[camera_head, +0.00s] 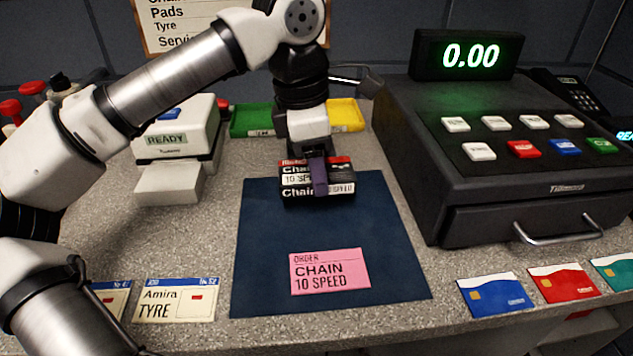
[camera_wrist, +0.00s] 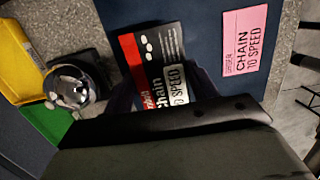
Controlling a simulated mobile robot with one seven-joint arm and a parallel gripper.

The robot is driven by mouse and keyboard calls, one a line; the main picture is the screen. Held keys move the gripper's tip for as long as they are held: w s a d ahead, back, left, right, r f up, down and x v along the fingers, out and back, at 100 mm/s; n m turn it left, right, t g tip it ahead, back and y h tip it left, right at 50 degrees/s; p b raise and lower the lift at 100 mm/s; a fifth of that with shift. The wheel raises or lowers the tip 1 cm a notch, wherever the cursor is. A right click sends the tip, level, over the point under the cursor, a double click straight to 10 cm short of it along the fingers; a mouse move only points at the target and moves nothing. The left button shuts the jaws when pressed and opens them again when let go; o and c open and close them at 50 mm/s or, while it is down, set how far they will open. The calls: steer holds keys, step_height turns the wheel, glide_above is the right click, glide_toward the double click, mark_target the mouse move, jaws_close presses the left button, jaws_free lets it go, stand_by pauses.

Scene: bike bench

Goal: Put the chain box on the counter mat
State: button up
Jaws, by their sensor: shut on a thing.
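The chain box (camera_head: 331,190) is black with a red band and a white "10 SPEED" label. My gripper (camera_head: 317,172) points down and is shut on it. In the head view the box is at the back edge of the dark blue counter mat (camera_head: 265,240); whether it touches the mat or hangs just above it I cannot tell. In the wrist view the chain box (camera_wrist: 152,65) shows between the fingers, partly hidden by my gripper (camera_wrist: 160,95), with the mat (camera_wrist: 210,35) beside it. A pink order card (camera_head: 330,271) reading "CHAIN 10 SPEED" lies on the mat's front part.
A black cash register (camera_head: 500,150) stands close on the right. A white "READY" device (camera_head: 175,135) stands at the left. Green (camera_head: 250,120) and yellow (camera_head: 346,115) trays sit behind. Cards (camera_head: 495,294) lie along the front edge. The mat's middle is clear.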

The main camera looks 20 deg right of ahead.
mark_target(305, 171)
steer(key=shift+f, duration=1.95)
steer(key=shift+f, duration=0.1)
steer(key=shift+f+b, duration=0.2)
steer(key=shift+b, duration=0.1)
steer(key=o, duration=1.2)
steer(key=shift+r, duration=0.1)
steer(key=shift+r, duration=0.1)
steer(key=r, duration=0.4)
steer(key=a+r, duration=0.1)
steer(key=r, duration=0.3)
steer(key=r+p, duration=0.1)
steer(key=r, duration=0.3)
steer(key=shift+w+a, duration=0.25)
steer(key=shift+a, duration=0.1)
